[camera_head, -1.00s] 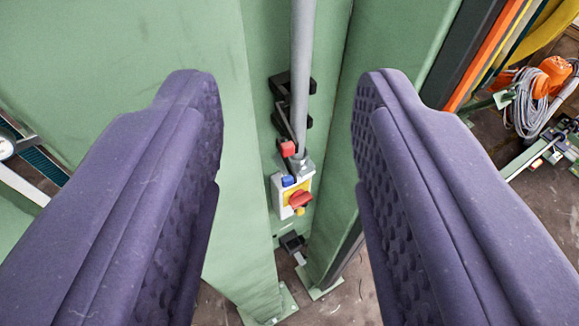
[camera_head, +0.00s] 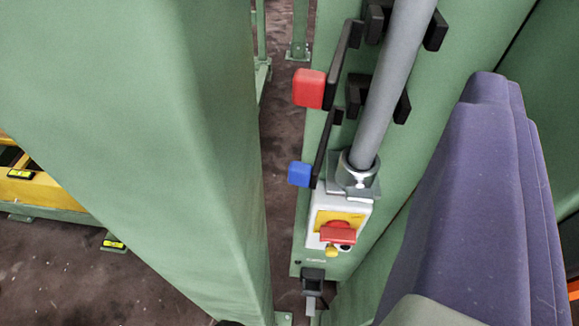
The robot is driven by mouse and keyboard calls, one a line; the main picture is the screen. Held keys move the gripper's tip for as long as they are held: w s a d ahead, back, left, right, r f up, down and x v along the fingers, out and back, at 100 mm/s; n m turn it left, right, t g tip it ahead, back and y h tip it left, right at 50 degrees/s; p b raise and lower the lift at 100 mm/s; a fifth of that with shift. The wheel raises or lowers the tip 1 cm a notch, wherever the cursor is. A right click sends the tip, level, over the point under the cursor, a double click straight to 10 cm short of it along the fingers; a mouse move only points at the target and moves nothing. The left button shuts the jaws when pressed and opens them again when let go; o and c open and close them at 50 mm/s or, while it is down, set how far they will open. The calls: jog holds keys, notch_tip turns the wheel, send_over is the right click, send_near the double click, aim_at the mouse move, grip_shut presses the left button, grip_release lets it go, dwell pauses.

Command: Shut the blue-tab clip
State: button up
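The blue tab (camera_head: 299,174) is at the lower end of a thin black lever (camera_head: 325,145). The lever runs up to the lower pair of black jaws (camera_head: 402,107) around a grey pipe (camera_head: 397,80). The lever stands off to the left of the pipe, with a gap between. Above it, a red tab (camera_head: 309,88) is on a similar black lever. One purple finger of my gripper (camera_head: 490,190) shows at the right, apart from the clip and touching nothing visible. The other finger is not visible; the visible finger's wide offset shows the gripper open.
A large green post (camera_head: 160,140) fills the left side close by. Below the pipe's collar is a white and yellow box (camera_head: 338,218) with a red switch (camera_head: 337,234). A green panel (camera_head: 470,40) stands behind the pipe. A narrow gap shows floor between post and clips.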

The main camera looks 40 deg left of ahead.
aim_at(299, 176)
jog(key=s+a+f+n+y+p, duration=0.25)
jog(key=a+f+y, duration=0.35)
jog(key=f, duration=0.4)
jog(key=shift+m+h, duration=0.35)
jog(key=shift+h, duration=0.25)
jog(key=x, duration=0.3)
jog(key=a+x, duration=0.1)
jog(key=x, duration=0.3)
jog(key=shift+s+f, duration=0.2)
jog(key=shift+d, duration=0.1)
grip_shut()
